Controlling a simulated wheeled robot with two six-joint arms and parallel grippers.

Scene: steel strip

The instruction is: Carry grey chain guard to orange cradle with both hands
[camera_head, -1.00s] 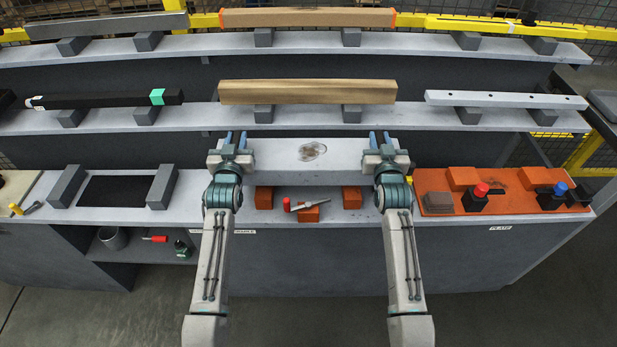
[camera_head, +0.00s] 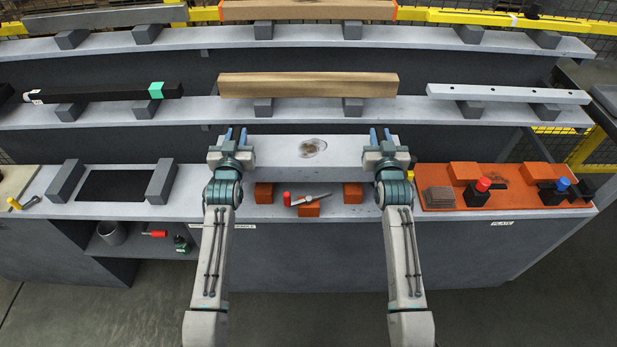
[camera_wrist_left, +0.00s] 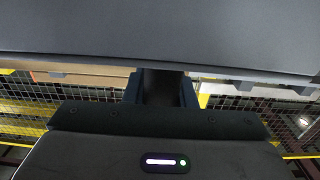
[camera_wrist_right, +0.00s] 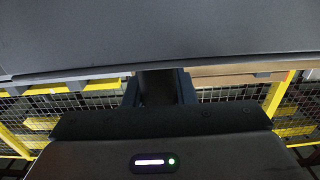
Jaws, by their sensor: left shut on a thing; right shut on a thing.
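The grey chain guard (camera_head: 282,161), a long light grey bar with a brown worn patch on top, lies level between my grippers over the middle of the bench. My left gripper (camera_head: 236,136) is shut on its left end and my right gripper (camera_head: 380,136) on its right end. In the wrist views the guard's underside or side (camera_wrist_left: 160,35) spans the top, a dark part of it between the fingers. Orange blocks (camera_head: 264,194) stand on the bench just in front of the guard. An orange plate (camera_head: 437,200) with orange blocks (camera_head: 464,172) lies at right; I cannot tell which is the cradle.
A red-ended tool (camera_head: 310,200) lies among the middle blocks. Grey blocks (camera_head: 66,180) flank a black mat at left. Shelves behind carry several long bars (camera_head: 308,85).

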